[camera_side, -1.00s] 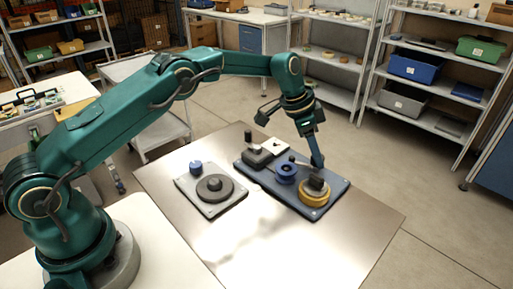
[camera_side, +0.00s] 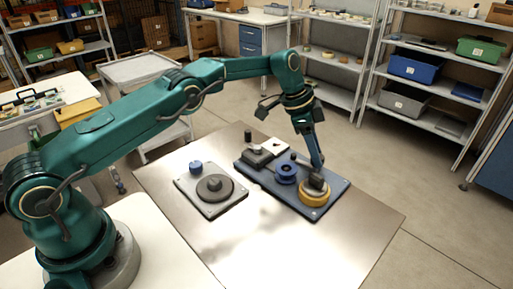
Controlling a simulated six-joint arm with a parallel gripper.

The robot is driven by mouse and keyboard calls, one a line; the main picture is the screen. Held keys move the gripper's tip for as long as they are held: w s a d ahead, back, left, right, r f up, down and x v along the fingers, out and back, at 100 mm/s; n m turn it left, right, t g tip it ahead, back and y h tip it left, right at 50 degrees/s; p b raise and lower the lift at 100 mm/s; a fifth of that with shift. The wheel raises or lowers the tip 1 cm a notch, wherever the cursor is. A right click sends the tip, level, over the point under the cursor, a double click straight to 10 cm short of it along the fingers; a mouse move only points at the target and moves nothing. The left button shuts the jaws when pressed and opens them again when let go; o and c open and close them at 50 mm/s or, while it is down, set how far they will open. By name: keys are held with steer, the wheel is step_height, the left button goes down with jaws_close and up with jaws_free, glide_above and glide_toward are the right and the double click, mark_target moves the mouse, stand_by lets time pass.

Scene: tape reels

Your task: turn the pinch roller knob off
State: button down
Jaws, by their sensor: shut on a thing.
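A dark blue deck plate (camera_side: 333,189) lies on the metal table. Near its front right end is a yellow disc (camera_side: 314,198) with a dark knob (camera_side: 317,182) on top. My gripper (camera_side: 318,172) reaches down from above and is shut on this dark knob. The fingers partly hide the knob's top, and its mark or turn position is too small to read. I cannot tell from its look whether this is the pinch roller knob. A blue reel (camera_side: 286,172) stands to the left of the disc, with a small dark knob (camera_side: 293,156) near it.
A black block (camera_side: 257,158), an upright black knob (camera_side: 248,135) and a white piece (camera_side: 274,145) occupy the plate's back left. A grey plate (camera_side: 232,206) with a grey reel (camera_side: 214,187) and blue knob (camera_side: 195,168) lies left. The table front is bare.

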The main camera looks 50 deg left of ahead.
steer(key=shift+c, duration=2.4)
jaws_free()
steer(key=shift+v, duration=2.6)
